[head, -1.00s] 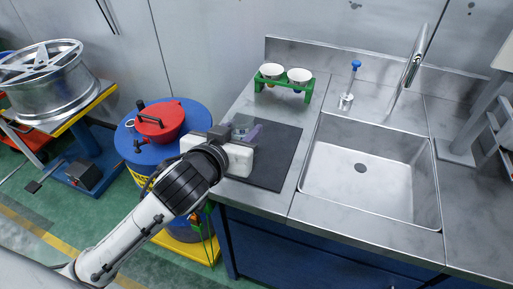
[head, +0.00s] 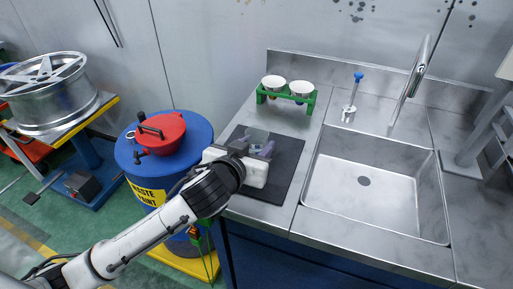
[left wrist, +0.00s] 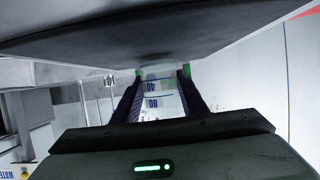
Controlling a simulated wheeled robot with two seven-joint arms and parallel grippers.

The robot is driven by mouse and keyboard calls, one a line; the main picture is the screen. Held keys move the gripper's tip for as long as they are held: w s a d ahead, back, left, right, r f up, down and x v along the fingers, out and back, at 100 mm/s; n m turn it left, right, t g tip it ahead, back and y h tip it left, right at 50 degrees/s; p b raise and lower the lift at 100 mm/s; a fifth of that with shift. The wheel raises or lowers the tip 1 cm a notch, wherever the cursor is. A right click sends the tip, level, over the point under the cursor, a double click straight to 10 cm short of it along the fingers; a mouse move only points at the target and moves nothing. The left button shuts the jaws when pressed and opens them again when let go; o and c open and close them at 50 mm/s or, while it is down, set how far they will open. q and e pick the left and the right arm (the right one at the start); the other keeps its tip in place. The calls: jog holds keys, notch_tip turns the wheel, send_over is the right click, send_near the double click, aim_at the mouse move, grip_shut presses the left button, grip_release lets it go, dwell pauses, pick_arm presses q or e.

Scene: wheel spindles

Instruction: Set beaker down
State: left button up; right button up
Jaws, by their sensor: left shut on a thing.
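My left gripper (head: 254,148) is shut on a clear glass beaker (head: 258,137) over the dark mat (head: 287,171) on the counter's left part. In the left wrist view, the beaker (left wrist: 160,97) sits between the two dark fingers, with its printed markings facing the camera. The gripper and wrist hide part of the beaker in the head view. I cannot tell whether its base touches the mat. My right gripper is not in view.
A green rack (head: 286,97) with two white bowls stands behind the mat. The sink (head: 350,195) is to the right. A blue drum (head: 195,150) with a red pot (head: 162,134) stands left of the counter. The mat's right side is clear.

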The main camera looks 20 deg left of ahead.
pick_arm(q)
jog(key=shift+f, duration=0.25)
jog(key=shift+f, duration=0.15)
jog(key=o, duration=1.1)
jog(key=shift+r, duration=0.25)
jog(key=v, duration=1.2)
jog(key=shift+f, duration=0.1)
